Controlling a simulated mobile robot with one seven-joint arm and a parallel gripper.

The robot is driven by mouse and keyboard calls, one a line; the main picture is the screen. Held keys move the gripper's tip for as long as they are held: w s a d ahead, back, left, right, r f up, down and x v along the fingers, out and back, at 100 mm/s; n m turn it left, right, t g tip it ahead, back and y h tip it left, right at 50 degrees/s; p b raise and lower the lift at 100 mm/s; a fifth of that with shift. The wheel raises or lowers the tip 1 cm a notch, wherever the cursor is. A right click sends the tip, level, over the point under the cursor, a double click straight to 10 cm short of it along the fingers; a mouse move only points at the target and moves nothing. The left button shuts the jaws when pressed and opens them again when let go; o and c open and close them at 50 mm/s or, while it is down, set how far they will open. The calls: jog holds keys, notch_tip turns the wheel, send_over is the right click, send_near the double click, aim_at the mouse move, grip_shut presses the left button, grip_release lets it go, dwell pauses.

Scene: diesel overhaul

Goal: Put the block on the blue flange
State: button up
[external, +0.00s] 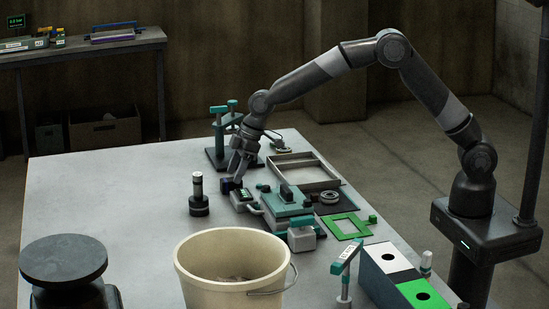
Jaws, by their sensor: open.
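My gripper (238,172) points down over the middle of the table, with its jaws open. Just below its fingertips is a small dark, bluish block-like piece (229,186); I cannot tell whether the fingers touch it. Beside it to the right is a small device with a green display (245,195). A teal block-shaped fixture (287,206) with a dark knob on top stands further right. No clearly blue flange can be made out at this size, and I cannot tell for sure which piece is the task's block.
A cream bucket (232,254) stands at the front, and a dark round stand (63,260) at front left. A black cylinder (198,192) stands left of the gripper. Behind are a teal-handled press (222,135) and a shallow tray (302,160). The table's left side is clear.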

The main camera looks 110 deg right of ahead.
aim_at(231, 179)
jog(key=shift+x, duration=1.8)
jog(key=shift+w+r, duration=0.1)
jog(key=shift+w, duration=0.05)
jog(key=shift+c, duration=0.6)
jog(key=c, duration=1.1)
jog(key=shift+r, duration=0.1)
